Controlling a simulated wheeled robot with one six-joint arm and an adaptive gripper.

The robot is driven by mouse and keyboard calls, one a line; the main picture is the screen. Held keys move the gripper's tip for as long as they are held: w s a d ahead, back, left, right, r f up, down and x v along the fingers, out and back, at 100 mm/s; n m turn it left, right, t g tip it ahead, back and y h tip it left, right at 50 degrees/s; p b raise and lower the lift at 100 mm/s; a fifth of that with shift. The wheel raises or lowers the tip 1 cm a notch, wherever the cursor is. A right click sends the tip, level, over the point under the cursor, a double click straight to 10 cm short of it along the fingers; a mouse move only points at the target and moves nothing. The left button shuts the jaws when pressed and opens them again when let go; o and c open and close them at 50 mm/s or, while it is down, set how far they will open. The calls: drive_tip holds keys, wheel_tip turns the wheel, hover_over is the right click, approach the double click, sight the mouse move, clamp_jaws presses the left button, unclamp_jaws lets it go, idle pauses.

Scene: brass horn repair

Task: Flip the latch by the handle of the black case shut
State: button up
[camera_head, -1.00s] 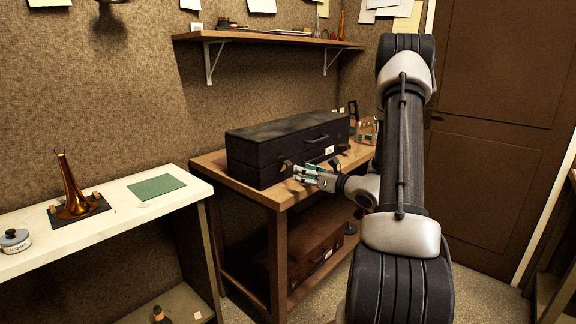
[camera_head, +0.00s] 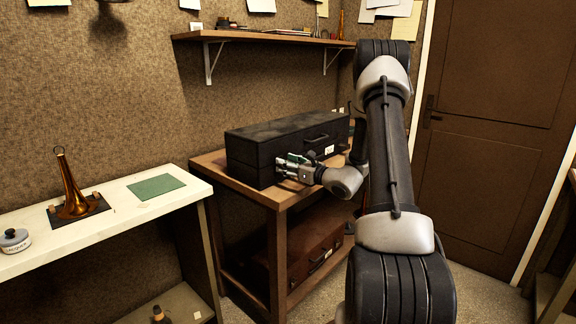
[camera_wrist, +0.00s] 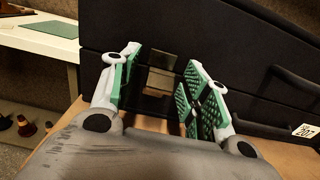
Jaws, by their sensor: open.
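The black case (camera_head: 262,147) lies closed on the wooden bench, with its handle (camera_head: 317,139) on the front face. In the wrist view the case front (camera_wrist: 205,40) fills the upper part, and the handle (camera_wrist: 290,82) is at the right. A brass latch (camera_wrist: 160,78) sits on the case front across the lid seam, left of the handle. My gripper (camera_wrist: 160,90) is open, with its green-padded fingers on either side of the latch. It also shows at the case front in the head view (camera_head: 283,167). I cannot tell whether a finger touches the latch.
A white tag (camera_wrist: 303,131) is on the case below the handle. A brown case (camera_head: 310,255) lies on the bench's lower shelf. A white counter (camera_head: 120,215) with a brass horn bell (camera_head: 74,195) stands to the left. A wall shelf (camera_head: 265,38) hangs above.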

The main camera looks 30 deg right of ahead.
drive_tip(key=c, duration=1)
drive_tip(key=shift+w+a+r+g, duration=0.15)
drive_tip(key=shift+r+g, duration=0.1)
drive_tip(key=shift+g, duration=0.25)
drive_tip(key=shift+g+h, duration=0.3)
drive_tip(key=o, duration=1)
drive_tip(key=v, duration=1.2)
drive_tip(key=shift+f, duration=0.15)
